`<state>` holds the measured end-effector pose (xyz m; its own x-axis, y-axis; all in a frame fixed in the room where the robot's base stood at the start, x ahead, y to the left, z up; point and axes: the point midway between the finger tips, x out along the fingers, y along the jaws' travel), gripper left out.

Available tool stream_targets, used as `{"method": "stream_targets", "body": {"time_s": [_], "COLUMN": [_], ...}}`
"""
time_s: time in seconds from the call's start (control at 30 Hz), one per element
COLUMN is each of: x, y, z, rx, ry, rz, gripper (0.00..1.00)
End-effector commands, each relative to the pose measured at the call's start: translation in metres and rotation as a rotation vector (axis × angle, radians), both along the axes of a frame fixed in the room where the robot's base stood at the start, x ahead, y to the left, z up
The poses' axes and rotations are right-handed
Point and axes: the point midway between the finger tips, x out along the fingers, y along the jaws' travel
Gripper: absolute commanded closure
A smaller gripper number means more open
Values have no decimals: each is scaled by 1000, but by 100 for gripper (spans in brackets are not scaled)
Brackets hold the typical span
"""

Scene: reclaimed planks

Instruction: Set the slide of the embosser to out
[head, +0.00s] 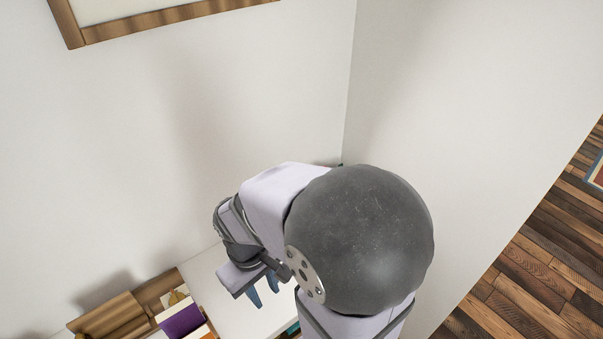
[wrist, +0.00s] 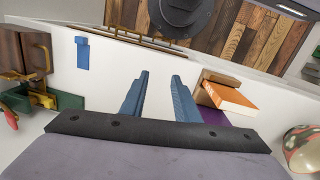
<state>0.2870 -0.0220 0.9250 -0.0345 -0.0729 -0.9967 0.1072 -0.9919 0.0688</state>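My gripper (wrist: 161,75) is open, its two blue fingers apart with only white tabletop showing between them in the wrist view. In the head view my gripper (head: 265,296) hangs above the white table, fingers downward. No part is plainly marked as the embosser or its slide. A green and brass device (wrist: 68,102) at the left of the wrist view, left of my fingers, may be the embosser; its slide position cannot be told. A small blue piece (wrist: 82,53) lies on the white surface beyond it, up and left of my fingertips.
A brown wooden box (wrist: 33,50) with a brass handle stands at the left. An orange book (wrist: 232,97) and a purple item (wrist: 215,117) are right of my fingers. A patterned round vessel (wrist: 301,150) is at far right. The white table (wrist: 110,70) is clear around my fingertips.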

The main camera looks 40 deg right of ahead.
Motion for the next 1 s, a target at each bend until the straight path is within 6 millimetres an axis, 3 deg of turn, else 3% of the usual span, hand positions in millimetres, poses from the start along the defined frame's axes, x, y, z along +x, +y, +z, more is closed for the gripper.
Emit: {"method": "stream_targets", "body": {"time_s": [0.17, 0.27, 0.6, 0.8, 1.0], "x": [22, 42, 128, 166, 182], "y": [-59, -105, -261, -309, -325], "z": [-39, -59, -118, -134, -138], "rx": [-162, -278, -664, -804, -861], "ry": [117, 212, 618, 791, 859], "rz": [231, 403, 973, 1168, 1242], "gripper": [72, 72, 72, 72, 72]}}
